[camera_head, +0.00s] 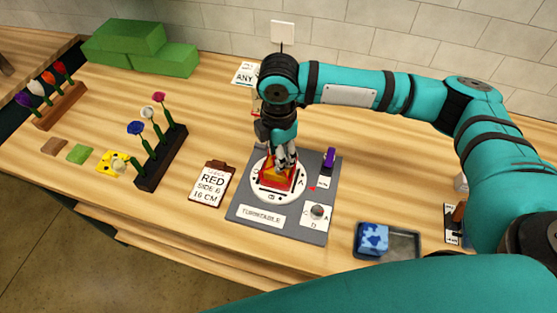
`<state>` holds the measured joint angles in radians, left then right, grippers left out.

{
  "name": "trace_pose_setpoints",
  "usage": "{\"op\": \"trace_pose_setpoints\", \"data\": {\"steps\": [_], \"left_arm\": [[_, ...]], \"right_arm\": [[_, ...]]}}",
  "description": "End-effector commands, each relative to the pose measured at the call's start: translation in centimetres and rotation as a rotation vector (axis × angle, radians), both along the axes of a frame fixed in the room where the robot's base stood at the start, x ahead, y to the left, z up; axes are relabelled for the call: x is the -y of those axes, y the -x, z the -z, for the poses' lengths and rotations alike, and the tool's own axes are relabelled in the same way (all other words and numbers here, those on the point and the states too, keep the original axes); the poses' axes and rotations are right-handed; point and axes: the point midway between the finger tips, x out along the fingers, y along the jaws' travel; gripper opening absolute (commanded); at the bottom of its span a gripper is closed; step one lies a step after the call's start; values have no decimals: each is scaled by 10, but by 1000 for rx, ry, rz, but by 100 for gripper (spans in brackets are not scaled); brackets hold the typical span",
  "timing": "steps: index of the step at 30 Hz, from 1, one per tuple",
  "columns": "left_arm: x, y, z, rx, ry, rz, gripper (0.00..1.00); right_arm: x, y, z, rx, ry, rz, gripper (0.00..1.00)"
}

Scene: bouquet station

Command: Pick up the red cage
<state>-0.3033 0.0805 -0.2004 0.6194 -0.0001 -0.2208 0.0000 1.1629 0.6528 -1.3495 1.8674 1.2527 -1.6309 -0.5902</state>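A red cage (271,178), with some orange or yellow in it, sits on the white disc of the turntable (263,194). My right gripper (285,163) points down over the cage, with its fingertips at the cage's upper part. The gripper and wrist hide part of the cage. I cannot tell whether the fingers are closed on it. My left gripper is not in view.
A clipboard card reading "RED SIDE B 16 CM" (212,186) lies left of the turntable. Flower racks (162,158) and green blocks (125,42) are further left. A tray with a blue patterned block (373,239) is at front right. A small purple object (329,157) stands behind the disc.

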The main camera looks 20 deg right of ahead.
Motion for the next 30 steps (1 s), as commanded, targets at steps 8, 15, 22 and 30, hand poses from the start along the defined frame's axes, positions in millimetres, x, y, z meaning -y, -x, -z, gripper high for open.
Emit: {"op": "trace_pose_setpoints", "data": {"steps": [8, 15, 22, 30], "left_arm": [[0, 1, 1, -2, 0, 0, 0], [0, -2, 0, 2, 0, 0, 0], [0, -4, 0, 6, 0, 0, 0], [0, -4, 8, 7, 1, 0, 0]], "right_arm": [[0, 0, 0, 0, 0, 0, 21], [0, 0, 0, 0, 0, 0, 0], [0, 0, -1, 0, 0, -1, 0], [-1, -1, -15, 2, -1, -1, 0]]}}
